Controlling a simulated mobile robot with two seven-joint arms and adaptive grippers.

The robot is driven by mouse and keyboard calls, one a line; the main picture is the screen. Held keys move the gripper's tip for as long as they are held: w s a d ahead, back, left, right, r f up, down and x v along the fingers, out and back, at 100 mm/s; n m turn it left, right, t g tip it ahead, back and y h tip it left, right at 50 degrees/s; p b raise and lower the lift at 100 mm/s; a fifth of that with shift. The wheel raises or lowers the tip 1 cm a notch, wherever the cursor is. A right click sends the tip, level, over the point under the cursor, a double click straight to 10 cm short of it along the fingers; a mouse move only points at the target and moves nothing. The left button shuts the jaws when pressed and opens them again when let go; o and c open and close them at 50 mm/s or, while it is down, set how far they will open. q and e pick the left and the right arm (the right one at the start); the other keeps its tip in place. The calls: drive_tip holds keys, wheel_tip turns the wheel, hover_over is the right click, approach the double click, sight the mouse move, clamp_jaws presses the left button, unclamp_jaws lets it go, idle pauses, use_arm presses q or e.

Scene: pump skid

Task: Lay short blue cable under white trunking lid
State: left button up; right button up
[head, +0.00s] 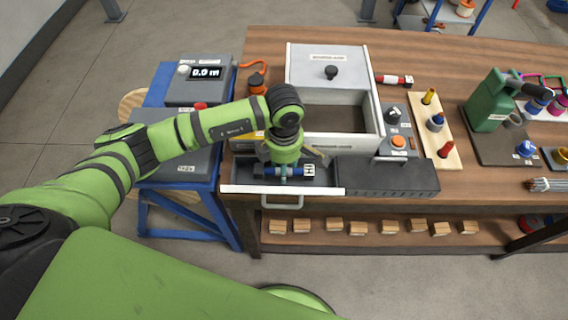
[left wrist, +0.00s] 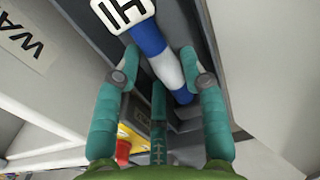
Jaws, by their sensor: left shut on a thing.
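My left gripper (head: 286,168) is over a dark open drawer with a white front (head: 282,190). It is shut on a short, thick blue piece with a white band and a white tag, which I take for the short blue cable (head: 293,172). A white lid (head: 308,62) with a black knob covers the back of a white open box. My right gripper is out of view.
A dark slotted block (head: 388,178) lies right of the drawer. A red tagged piece (head: 393,80) lies beside the white box. A grey switch box (head: 398,146) stands right of it. A blue stand (head: 160,98) with grey units is at left.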

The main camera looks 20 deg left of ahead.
use_arm(q)
drive_tip(key=shift+f+b, duration=0.8)
drive_tip(key=shift+f, duration=0.15)
drive_tip(key=o, duration=1.2)
wheel_tip(320, 180, up, 12)
drive_tip(key=shift+w+r, duration=0.1)
